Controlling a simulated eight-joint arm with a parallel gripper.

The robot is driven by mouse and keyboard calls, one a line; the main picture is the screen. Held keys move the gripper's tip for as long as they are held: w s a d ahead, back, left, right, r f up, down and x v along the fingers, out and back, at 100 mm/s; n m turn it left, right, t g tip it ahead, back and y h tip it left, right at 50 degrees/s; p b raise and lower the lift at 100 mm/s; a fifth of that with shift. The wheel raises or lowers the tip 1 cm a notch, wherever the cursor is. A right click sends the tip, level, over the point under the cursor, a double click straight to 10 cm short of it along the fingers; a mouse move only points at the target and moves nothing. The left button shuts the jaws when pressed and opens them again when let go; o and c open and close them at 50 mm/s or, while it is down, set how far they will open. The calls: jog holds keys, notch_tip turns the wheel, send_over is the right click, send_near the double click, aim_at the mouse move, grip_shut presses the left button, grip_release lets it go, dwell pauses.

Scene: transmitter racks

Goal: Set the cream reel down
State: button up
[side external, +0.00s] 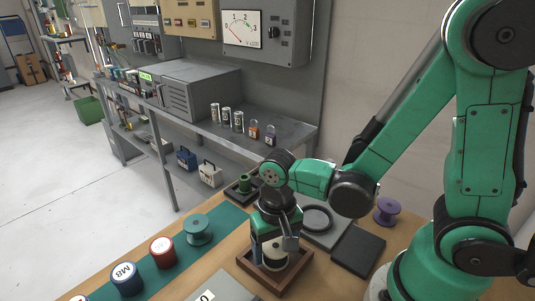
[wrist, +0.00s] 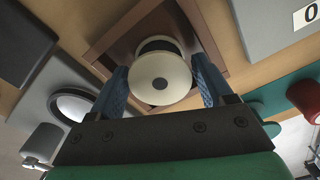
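The cream reel (side external: 274,252), with a dark band around its middle, stands upright in a square brown wooden tray (side external: 244,262). In the wrist view the reel (wrist: 160,92) faces me end-on, with a dark hole at its centre, and the wooden tray (wrist: 118,42) lies around its far end. My gripper (side external: 272,246) points down over the tray. In the wrist view its blue fingers (wrist: 161,72) stand on both sides of the reel, with what look like narrow gaps, so it appears open. The reel's far end is partly hidden.
Red (side external: 162,252), blue-and-white (side external: 126,278) and teal (side external: 197,230) reels stand on a green mat (side external: 224,222) at left. Behind are a grey ring plate (side external: 317,218) and a dark pad (side external: 357,250). A purple reel (side external: 387,210) stands at right. A metal bench (side external: 292,132) lies beyond.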

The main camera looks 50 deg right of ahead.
aim_at(276, 246)
jog(key=shift+r, duration=0.1)
notch_tip(276, 246, up, 12)
jog(key=w+d+n+t, duration=0.1)
jog(key=t, duration=0.1)
jog(key=w+d+n+t, duration=0.1)
jog(key=d+n+t, duration=0.1)
jog(key=w+d+n+t, duration=0.1)
jog(key=d+n+t, duration=0.1)
jog(key=t, duration=0.1)
jog(key=shift+w, duration=0.1)
dwell(0.7)
dwell(1.0)
